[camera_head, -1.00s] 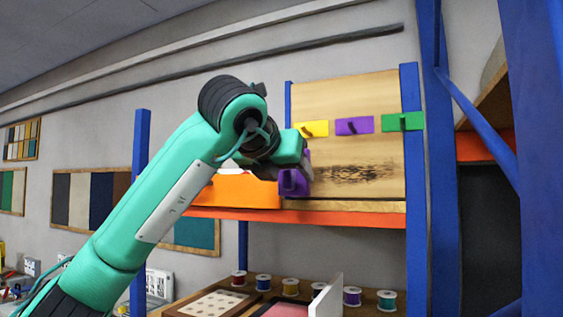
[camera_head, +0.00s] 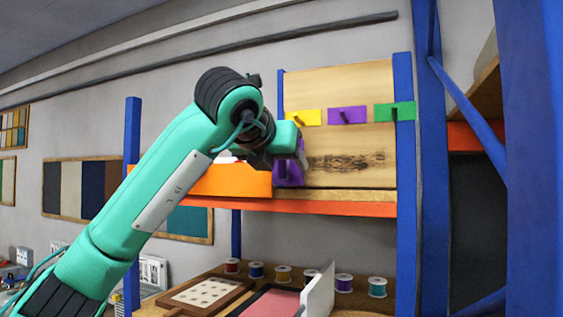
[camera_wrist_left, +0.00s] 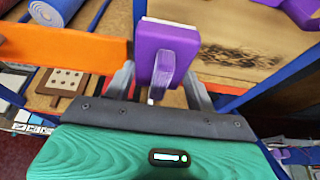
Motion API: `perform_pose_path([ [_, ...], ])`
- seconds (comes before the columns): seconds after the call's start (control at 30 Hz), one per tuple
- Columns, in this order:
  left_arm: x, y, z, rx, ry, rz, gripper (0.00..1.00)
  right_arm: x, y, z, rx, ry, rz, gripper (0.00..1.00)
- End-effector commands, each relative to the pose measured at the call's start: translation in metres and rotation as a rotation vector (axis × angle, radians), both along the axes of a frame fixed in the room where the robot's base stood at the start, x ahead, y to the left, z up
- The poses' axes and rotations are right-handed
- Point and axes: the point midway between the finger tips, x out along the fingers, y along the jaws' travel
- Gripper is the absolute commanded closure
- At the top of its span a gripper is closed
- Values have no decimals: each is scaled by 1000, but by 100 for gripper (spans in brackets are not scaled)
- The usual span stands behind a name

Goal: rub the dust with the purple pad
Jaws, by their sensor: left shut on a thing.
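My left gripper (camera_wrist_left: 158,88) is shut on the handle of the purple pad (camera_wrist_left: 167,42). In the head view the purple pad (camera_head: 290,171) is partly hidden behind my left wrist and stands near the wooden back panel, left of the dust. The dust (camera_head: 346,161) is a dark, speckled smear across the light wood panel; it also shows in the left wrist view (camera_wrist_left: 238,54), right of the pad. I cannot tell whether the pad touches the panel. My right gripper is not in view.
An orange bin (camera_head: 228,181) stands on the shelf left of the pad. Yellow (camera_head: 304,117), purple (camera_head: 347,115) and green (camera_head: 394,112) plates with pegs are on the panel above the dust. A blue post (camera_head: 404,180) bounds the panel at right. Several thread spools stand below.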

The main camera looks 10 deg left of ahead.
Motion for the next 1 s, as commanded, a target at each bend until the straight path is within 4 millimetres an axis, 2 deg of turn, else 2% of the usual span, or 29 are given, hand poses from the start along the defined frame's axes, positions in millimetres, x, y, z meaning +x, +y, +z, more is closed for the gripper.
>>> perform_pose_path([
  [0.77,15,-3,1,-1,-1,0,62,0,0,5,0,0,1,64],
  [1.0,14,-8,0,0,-1,-1,62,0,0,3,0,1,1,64],
])
